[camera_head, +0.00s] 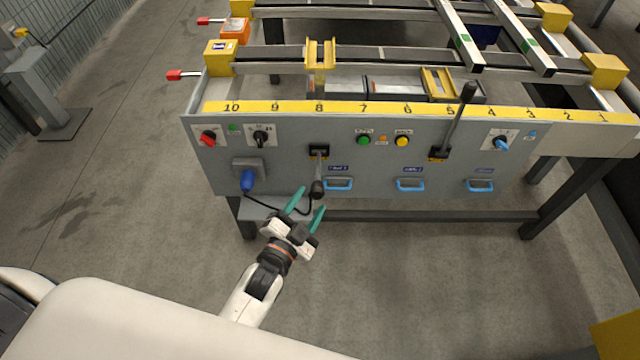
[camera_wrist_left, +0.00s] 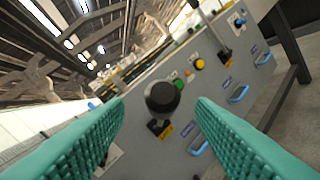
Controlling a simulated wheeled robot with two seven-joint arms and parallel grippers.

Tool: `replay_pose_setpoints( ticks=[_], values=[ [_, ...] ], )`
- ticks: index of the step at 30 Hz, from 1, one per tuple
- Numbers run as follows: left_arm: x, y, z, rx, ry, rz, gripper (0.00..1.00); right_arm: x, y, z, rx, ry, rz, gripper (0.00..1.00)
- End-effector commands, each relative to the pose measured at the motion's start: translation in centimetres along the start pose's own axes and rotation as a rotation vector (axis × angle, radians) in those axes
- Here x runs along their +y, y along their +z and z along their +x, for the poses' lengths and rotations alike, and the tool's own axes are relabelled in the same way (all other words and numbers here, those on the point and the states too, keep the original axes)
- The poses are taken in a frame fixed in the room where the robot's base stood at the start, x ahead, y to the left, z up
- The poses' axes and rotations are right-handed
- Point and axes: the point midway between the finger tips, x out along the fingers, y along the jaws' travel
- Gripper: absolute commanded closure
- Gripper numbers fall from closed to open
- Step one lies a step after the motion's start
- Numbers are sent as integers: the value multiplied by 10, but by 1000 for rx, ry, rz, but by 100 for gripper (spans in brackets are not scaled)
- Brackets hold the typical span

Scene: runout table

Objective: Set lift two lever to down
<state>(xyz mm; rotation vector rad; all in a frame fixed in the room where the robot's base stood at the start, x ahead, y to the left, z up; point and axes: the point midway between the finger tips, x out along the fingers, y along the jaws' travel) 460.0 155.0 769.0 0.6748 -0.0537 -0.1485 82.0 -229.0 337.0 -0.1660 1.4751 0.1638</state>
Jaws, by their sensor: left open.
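Two black-knobbed levers stand on the grey front panel. The left lever (camera_head: 318,170) hangs down from its black bracket, with its knob (camera_head: 317,188) at the bottom. The right lever (camera_head: 455,120) points up, its knob above the panel's top edge. I cannot read which one is lift two. My left gripper (camera_head: 306,209) is open, its green fingers just short of the left lever's knob. In the left wrist view, that knob (camera_wrist_left: 163,98) shows end-on beyond and between the open fingers, apart from them. The right lever (camera_wrist_left: 212,30) is behind it. My right gripper is not in view.
The panel (camera_head: 270,185) also carries a red knob (camera_head: 208,138), a black switch (camera_head: 261,138), green (camera_head: 363,140) and yellow (camera_head: 402,141) buttons and several blue handles. A blue plug (camera_head: 247,180) with a black cable sits left of my gripper. The floor in front is clear.

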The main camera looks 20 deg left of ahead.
Motion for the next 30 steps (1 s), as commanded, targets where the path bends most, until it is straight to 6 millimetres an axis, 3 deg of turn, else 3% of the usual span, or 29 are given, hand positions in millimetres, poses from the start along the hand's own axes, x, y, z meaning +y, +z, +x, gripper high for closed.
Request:
replay_pose_setpoints(
  ticks=[3, 9, 22, 30],
  values=[
    [0, 1, 26, -3, 2, -2, 50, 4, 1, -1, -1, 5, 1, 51],
    [0, 0, 53, -1, 0, -2, 50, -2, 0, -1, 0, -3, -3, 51],
    [-1, 0, 63, 1, -2, -3, 50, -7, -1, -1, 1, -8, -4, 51],
    [-1, 0, 63, 1, -2, -3, 92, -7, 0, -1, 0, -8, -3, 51]
  ],
)
